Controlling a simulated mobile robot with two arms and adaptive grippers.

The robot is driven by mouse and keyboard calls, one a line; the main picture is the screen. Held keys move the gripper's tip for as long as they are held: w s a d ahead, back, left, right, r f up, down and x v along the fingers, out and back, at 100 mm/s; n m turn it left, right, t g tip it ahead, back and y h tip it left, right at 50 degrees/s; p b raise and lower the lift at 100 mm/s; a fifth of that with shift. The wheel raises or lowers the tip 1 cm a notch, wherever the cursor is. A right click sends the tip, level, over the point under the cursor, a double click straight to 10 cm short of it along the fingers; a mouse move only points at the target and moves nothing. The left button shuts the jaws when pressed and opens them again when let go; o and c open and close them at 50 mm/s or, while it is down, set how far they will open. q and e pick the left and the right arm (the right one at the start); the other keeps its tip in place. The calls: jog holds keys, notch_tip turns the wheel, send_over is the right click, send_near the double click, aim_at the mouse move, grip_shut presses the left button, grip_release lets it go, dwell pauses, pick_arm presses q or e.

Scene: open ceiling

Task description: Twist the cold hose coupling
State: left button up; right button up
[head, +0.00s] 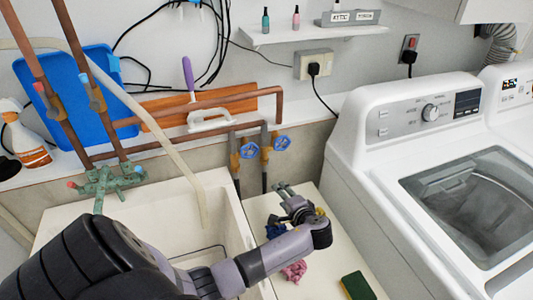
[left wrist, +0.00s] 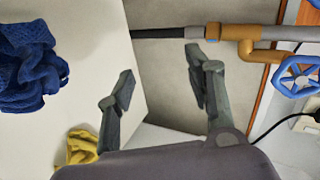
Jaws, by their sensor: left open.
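Two blue-handled valves (head: 249,151) and (head: 282,143) sit on copper pipes at the wall behind the sink, each with a dark hose running down. I cannot tell which one is cold. In the left wrist view, one blue valve handle (left wrist: 300,75) is at the right. A dark hose (left wrist: 165,33) meets a brass-coloured coupling (left wrist: 213,32) near the top. My left gripper (head: 284,192) is over the counter beside the sink, below the valves. Its two fingers are apart and empty in the left wrist view (left wrist: 160,82), close to the hose but not around it. My right gripper is out of view.
The white sink (head: 215,190) is left of the gripper and a washing machine (head: 340,180) stands right. Blue cloth (left wrist: 30,65), yellow cloth (left wrist: 78,150), pink cloth (head: 294,271) and a green sponge (head: 357,286) lie on the counter.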

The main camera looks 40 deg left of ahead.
aim_at(267, 161)
pick_arm(q)
jog(key=w+d+r+m+g+y, duration=0.1)
jog(key=d+r+m+y, duration=0.15)
jog(key=m, duration=0.55)
jog(key=w+d+r+m+g+y, duration=0.1)
jog(key=m+y, duration=0.3)
jog(key=m, duration=0.4)
jog(key=shift+h, duration=0.25)
jog(key=b+x, duration=0.2)
jog(key=x, duration=0.3)
jog(key=b+x, duration=0.2)
jog(key=x, duration=0.3)
jog(key=b+x, duration=0.2)
jog(key=x, duration=0.4)
jog(key=shift+w+d+f, duration=0.1)
jog(key=shift+w+d, duration=0.05)
jog(key=shift+w, duration=0.25)
jog(key=shift+w+a, duration=0.1)
jog(key=shift+a, duration=0.45)
jog(key=shift+c, duration=0.4)
